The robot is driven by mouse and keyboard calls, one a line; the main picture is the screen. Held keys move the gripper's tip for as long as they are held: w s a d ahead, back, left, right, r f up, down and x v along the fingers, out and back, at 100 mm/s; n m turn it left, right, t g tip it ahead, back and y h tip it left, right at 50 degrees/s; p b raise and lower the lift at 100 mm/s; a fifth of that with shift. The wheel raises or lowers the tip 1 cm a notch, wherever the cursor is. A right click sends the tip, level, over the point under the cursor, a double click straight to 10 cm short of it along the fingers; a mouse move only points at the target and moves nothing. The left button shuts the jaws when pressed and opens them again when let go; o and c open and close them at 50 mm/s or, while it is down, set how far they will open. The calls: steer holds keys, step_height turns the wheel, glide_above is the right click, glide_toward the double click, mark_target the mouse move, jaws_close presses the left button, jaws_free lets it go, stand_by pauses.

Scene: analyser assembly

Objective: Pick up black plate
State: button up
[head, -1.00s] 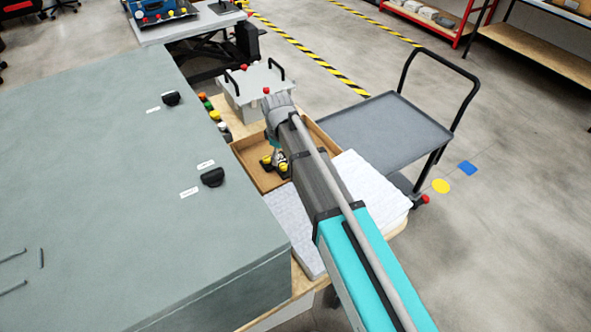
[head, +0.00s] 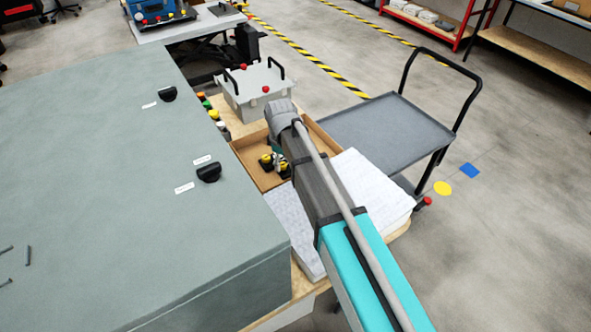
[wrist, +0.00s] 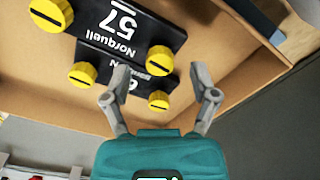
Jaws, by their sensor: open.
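Two black plates with yellow knobs lie in an open cardboard box (head: 243,162). In the wrist view the nearer-to-top black plate (wrist: 143,27) reads "57 Norquell". It partly covers a second black plate (wrist: 101,62), whose label is mostly hidden. In the head view the plates show as a small dark cluster with yellow knobs (head: 267,160), partly behind my arm. My gripper (wrist: 160,76) is open, with its fingers spread over the lower plate's edge area. The left fingertip overlaps the lower plate in the picture; contact cannot be told. Nothing is held.
A large grey-green cabinet (head: 90,170) stands left of the box. A lidded grey container (head: 250,92) with black handles is behind it. White foam-like slabs (head: 365,185) lie in front. A grey cart (head: 380,130) stands to the right.

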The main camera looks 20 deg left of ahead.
steer(key=shift+f+b, duration=0.8)
steer(key=shift+f, duration=0.3)
jaws_close()
